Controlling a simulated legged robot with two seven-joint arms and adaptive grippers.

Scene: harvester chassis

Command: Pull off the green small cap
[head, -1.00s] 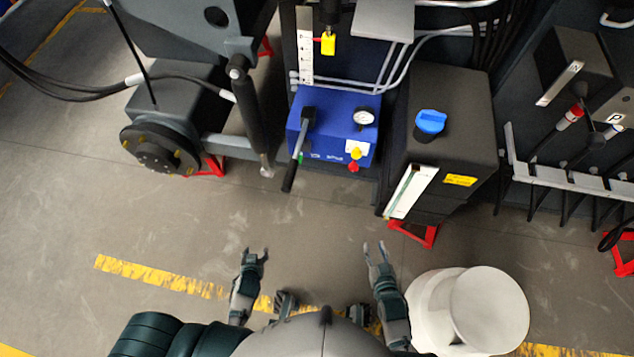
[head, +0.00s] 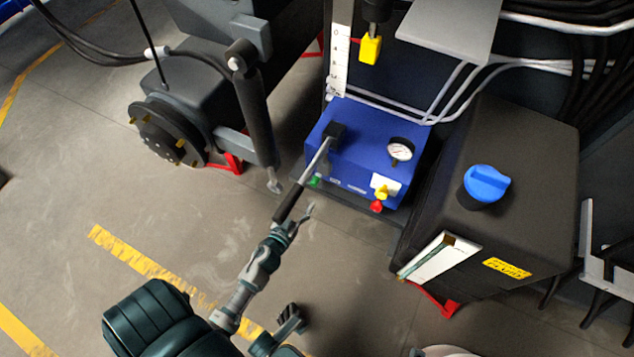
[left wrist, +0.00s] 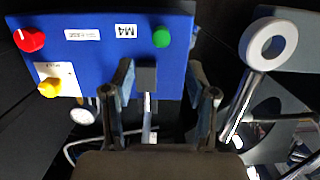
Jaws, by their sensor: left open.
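The green small cap (head: 314,182) sits at the lower left of the blue box's (head: 340,165) front face. In the left wrist view the green cap (left wrist: 162,37) shows fully, above the fingers in the picture, with the blue box face (left wrist: 95,52) turned upside down. My left gripper (head: 295,220) is open and empty, in front of and below the cap, apart from it. Its two fingers (left wrist: 160,80) also show in the left wrist view. The lever's dark handle (head: 289,204) appears between or just beside the fingers; I cannot tell if they touch.
The lever (head: 316,163) slants down from the box close to the cap. A dark tank with a blue lid (head: 486,184) stands at right.

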